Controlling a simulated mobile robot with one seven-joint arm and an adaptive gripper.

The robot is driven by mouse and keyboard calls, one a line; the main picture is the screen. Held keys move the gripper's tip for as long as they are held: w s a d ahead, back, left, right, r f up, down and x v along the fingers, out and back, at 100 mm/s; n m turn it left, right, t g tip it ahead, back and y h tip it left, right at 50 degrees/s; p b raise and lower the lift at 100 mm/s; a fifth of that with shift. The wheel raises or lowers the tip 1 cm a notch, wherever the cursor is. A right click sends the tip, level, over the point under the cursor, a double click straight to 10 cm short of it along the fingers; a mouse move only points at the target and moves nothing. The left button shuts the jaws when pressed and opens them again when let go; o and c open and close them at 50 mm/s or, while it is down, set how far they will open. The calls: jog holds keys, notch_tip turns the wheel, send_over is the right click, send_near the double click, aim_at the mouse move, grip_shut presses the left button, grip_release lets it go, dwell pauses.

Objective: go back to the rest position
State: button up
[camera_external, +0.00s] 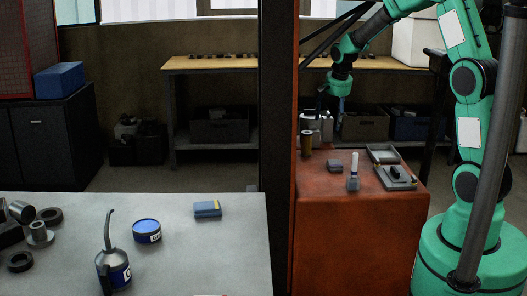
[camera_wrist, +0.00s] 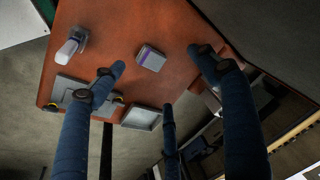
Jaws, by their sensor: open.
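My gripper (camera_external: 334,108) is raised above the back of the red-orange cabinet (camera_external: 350,225), pointing down. In the wrist view its blue fingers (camera_wrist: 160,75) are spread wide apart with nothing between their tips. A small grey block (camera_external: 333,166) lies on the cabinet top below; in the wrist view this block (camera_wrist: 151,58) shows a purple stripe and sits apart from the fingers. The arm reaches left from its green base at the right.
A dark post (camera_external: 274,130) stands left of the cabinet. A grey table (camera_external: 180,265) holds an oil can (camera_external: 112,265).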

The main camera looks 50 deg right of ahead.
jog(key=s+a+r+n+t+p, duration=0.15)
jog(key=s+a+r+n, duration=0.35)
jog(key=s+a+r, duration=1.05)
jog(key=s+a+r+n+p, duration=0.1)
jog(key=s+a+r+n, duration=0.1)
jog(key=s, duration=0.5)
jog(key=s+a+r+n+t+y+p, duration=0.1)
jog(key=s+a+r+n, duration=0.1)
jog(key=s+a, duration=0.2)
jog(key=s+a+r+n+p, duration=0.1)
jog(key=s+a+r+n, duration=0.1)
jog(key=s, duration=0.9)
jog(key=shift+a+n+y, duration=0.3)
jog(key=shift+a, duration=0.1)
